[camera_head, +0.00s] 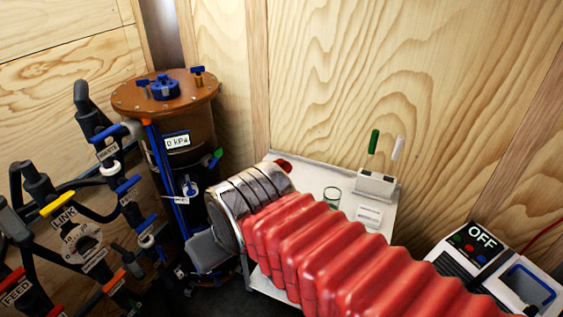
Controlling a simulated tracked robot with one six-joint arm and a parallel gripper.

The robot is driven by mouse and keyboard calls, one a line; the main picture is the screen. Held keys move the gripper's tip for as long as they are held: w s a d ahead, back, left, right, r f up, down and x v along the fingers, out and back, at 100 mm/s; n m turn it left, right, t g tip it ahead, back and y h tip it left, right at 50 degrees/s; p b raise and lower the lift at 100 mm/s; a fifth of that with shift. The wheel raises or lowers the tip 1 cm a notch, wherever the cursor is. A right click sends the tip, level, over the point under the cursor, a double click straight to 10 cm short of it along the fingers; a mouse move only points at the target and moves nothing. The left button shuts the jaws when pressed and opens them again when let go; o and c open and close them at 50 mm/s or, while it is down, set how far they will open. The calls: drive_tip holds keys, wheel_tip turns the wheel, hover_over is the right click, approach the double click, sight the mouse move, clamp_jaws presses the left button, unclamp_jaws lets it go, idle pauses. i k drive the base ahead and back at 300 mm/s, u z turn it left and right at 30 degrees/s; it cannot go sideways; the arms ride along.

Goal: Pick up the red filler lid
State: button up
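A small red round object (283,163), which looks like the red filler lid, lies at the back left corner of the white table (310,178). Its lower part is hidden behind the metal cuff of my arm. My arm comes in from the lower right in a red bellows sleeve and ends in this banded cuff. A grey part just past the cuff seems to belong to my gripper (207,250). It is to the left of and below the red object in the picture, apart from it. Its fingers cannot be made out.
A dark cylinder with a brown top (166,93) and a 0 kPa display stands left of the table. Hoses and labelled valves (85,245) fill the left. A holder with green and white sticks (376,184) and a glass ring (332,195) stand on the table. An OFF box (480,240) is right.

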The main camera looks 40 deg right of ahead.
sight(286, 165)
drive_tip(key=u, duration=0.1)
drive_tip(key=i, duration=0.85)
drive_tip(key=u, duration=0.45)
